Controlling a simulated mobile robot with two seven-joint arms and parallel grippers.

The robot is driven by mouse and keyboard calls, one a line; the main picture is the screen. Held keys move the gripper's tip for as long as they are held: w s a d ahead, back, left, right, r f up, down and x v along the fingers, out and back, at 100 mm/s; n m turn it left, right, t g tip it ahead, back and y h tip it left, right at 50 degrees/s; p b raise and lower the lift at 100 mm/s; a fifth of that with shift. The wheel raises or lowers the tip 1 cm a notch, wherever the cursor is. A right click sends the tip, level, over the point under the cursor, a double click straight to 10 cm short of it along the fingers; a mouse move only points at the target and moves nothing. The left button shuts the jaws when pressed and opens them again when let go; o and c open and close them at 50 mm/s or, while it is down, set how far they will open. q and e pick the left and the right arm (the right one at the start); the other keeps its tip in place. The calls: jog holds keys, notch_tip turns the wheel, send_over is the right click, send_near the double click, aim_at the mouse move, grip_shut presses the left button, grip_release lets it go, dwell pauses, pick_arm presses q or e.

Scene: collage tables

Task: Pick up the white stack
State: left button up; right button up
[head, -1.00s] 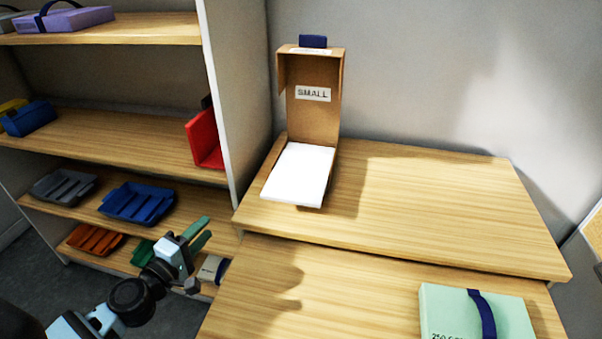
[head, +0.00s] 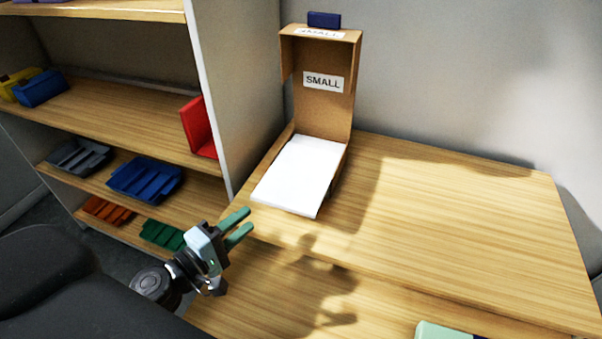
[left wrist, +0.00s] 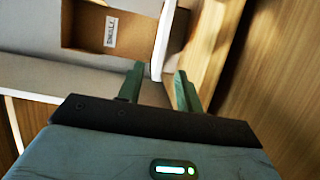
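The white stack (head: 299,174) lies flat in the base of an open cardboard box (head: 322,108) labelled "SMALL", with its near edge at the front. The box stands at the back left of the upper table, its lid upright. My left gripper (head: 245,225) is open and empty, in front of and below the stack's near left corner, not touching it. In the left wrist view the left gripper (left wrist: 158,80) shows two green fingers apart; the box (left wrist: 106,28) and a white edge of the stack (left wrist: 163,40) are ahead. My right gripper is not in view.
The upper table (head: 450,210) is clear to the right of the box. A lower table (head: 285,290) lies in front, with a pale green box (head: 440,331) at its front right. A shelf unit (head: 240,90) with blue, red and green trays stands at left.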

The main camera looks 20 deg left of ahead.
aim_at(269, 204)
pick_arm(q)
jog(key=shift+p+x, duration=0.3)
jog(key=shift+x, duration=0.9)
jog(key=shift+w, duration=0.1)
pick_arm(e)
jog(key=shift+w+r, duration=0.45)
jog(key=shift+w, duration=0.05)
